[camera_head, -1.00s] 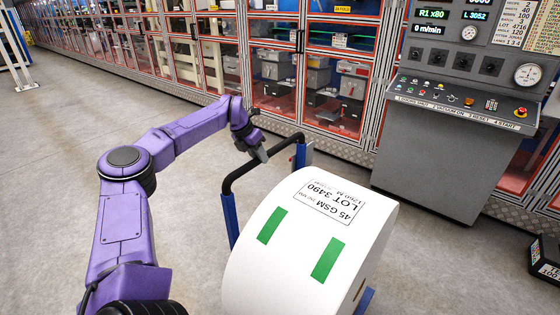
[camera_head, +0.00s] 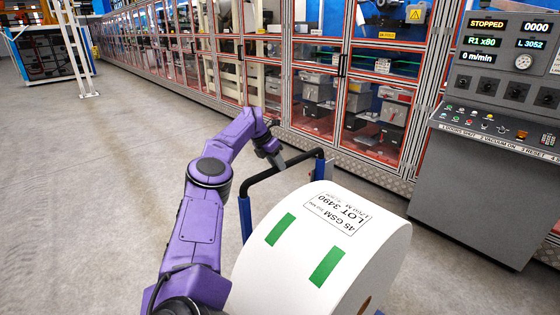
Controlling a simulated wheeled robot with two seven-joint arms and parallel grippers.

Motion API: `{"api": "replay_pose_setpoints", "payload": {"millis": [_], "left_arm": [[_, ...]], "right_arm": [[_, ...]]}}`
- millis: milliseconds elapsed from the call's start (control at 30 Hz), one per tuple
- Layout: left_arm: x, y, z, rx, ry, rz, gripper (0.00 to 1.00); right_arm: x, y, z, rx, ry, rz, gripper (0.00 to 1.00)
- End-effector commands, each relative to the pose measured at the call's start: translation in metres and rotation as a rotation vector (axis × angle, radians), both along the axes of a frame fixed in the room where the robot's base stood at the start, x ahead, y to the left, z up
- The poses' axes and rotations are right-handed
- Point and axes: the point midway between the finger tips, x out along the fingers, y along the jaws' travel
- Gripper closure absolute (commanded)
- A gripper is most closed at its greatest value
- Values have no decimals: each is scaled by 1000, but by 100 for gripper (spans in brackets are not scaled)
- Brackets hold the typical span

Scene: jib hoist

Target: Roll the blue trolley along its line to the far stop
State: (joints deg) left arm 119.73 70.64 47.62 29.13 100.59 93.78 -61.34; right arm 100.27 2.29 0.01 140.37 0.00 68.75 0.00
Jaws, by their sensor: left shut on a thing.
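The blue trolley (camera_head: 246,220) stands low in the middle of the picture, with blue posts and a black handle bar (camera_head: 258,180). It carries a big white paper roll (camera_head: 310,225) with two green tapes and a "LOT 3490" label, which hides most of its frame. My left gripper (camera_head: 276,160) reaches over from the left and is shut on the black handle bar. My right gripper is not in view. I cannot make out a floor line or a stop in this view.
A long row of glazed machine cabinets (camera_head: 300,75) runs along the back towards the far left. A grey control console (camera_head: 490,190) stands at the right. A blue-framed unit (camera_head: 45,55) and a white post stand at the far left. The grey floor at left is clear.

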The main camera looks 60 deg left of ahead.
Motion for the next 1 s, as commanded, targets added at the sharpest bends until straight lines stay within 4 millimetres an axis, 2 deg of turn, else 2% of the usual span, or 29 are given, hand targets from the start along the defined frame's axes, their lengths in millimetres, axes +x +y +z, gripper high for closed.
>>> {"api": "replay_pose_setpoints", "payload": {"millis": [33,100,433,567,800,1000], "left_arm": [[-6,2,-8,-1,21,5,64],[-5,1,-8,-2,19,3,45],[0,-1,0,-2,8,-3,45],[-9,1,20,-3,3,-2,45],[-35,10,72,-3,9,2,45],[-44,13,89,-4,12,1,45]], "right_arm": [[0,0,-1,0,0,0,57],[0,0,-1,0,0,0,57],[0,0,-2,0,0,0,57],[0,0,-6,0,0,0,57],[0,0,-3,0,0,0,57],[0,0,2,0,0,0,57]]}}
